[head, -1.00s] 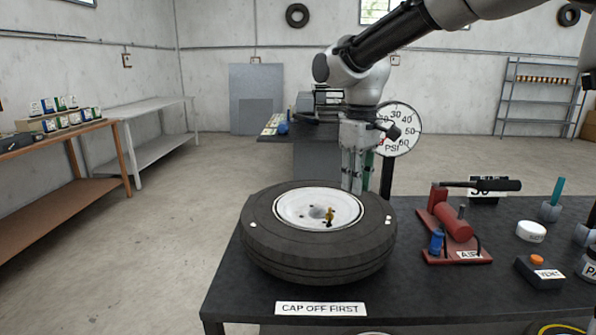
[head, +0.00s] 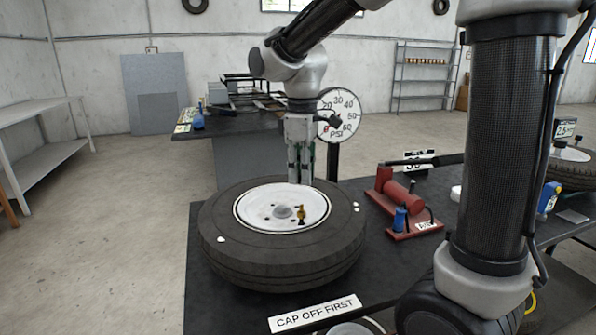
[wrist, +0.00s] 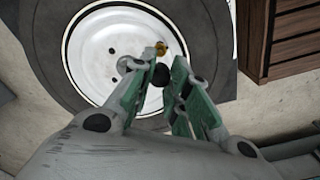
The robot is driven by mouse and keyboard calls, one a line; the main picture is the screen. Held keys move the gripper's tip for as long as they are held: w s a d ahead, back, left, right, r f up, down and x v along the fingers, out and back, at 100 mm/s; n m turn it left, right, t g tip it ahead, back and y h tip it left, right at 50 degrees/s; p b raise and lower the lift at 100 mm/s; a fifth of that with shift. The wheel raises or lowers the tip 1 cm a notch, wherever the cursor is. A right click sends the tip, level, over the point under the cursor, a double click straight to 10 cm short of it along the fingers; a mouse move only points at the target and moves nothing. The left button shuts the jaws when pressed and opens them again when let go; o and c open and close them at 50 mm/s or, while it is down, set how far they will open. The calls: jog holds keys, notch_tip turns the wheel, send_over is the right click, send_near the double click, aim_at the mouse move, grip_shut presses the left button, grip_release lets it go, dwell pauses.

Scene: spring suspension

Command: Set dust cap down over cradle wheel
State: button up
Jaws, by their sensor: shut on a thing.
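A wheel with a dark tyre (head: 235,258) and white rim (head: 257,217) lies flat on the black bench. A brass valve (head: 301,213) stands on the rim beside the grey hub; it also shows in the wrist view (wrist: 160,48). My gripper (head: 301,182) points down over the far part of the rim. In the wrist view, a small dark round thing (wrist: 152,100), apparently the dust cap, sits between my fingertips. The fingers are shut on it and partly hide it. It is apart from the valve.
A red air pump (head: 397,200) stands to the right of the wheel. A PSI dial (head: 339,113) stands behind it. A "CAP OFF FIRST" sign (head: 314,312) is at the bench's front edge. Another tyre (head: 573,174) lies at the far right.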

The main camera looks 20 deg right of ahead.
jog(key=shift+f, duration=2.55)
jog(key=shift+f, duration=1.15)
jog(key=o, duration=0.8)
jog(key=shift+r, duration=3.5)
